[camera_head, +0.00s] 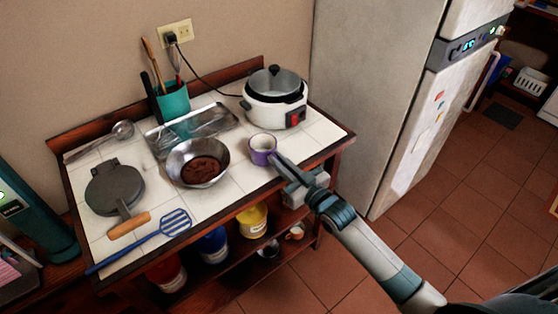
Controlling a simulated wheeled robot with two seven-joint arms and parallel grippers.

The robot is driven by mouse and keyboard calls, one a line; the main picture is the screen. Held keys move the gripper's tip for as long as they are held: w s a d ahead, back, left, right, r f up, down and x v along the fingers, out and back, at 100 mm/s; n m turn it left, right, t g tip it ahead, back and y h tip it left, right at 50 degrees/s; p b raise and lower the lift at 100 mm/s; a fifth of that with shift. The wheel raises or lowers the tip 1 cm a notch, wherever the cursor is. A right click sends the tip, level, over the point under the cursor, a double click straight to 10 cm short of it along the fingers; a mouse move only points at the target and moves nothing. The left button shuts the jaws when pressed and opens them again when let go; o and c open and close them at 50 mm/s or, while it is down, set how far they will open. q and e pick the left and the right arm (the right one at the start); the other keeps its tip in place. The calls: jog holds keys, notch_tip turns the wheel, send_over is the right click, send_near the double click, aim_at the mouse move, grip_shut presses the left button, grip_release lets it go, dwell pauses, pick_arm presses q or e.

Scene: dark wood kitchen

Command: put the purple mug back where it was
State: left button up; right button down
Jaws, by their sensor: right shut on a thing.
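The purple mug (262,151) is upright on or just above the white tiled top of the wooden cart, at its right part; I cannot tell whether it touches the tiles. It is between the metal bowl and the rice cooker. My right gripper (279,159) reaches in from the lower right and is shut on the mug's right side. The gripper and arm hide that side of the mug. My left gripper does not show.
A metal bowl (214,151) with brown contents is left of the mug. A white rice cooker (268,112) stands behind it. A black iron (115,187), a blue spatula (146,239) and a metal tray (214,116) are farther left. Bare tiles (322,128) show at the right.

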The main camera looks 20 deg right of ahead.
jog(key=shift+f, duration=0.15)
jog(key=c, duration=1.9)
grip_release()
jog(key=shift+o, duration=0.2)
jog(key=shift+r, duration=0.25)
jog(key=shift+s+f, duration=0.15)
jog(key=shift+s, duration=0.1)
jog(key=b+v, duration=0.2)
jog(key=v, duration=0.9)
jog(key=shift+s+d+b, duration=0.15)
jog(key=shift+s+b, duration=0.1)
jog(key=shift+b, duration=0.1)
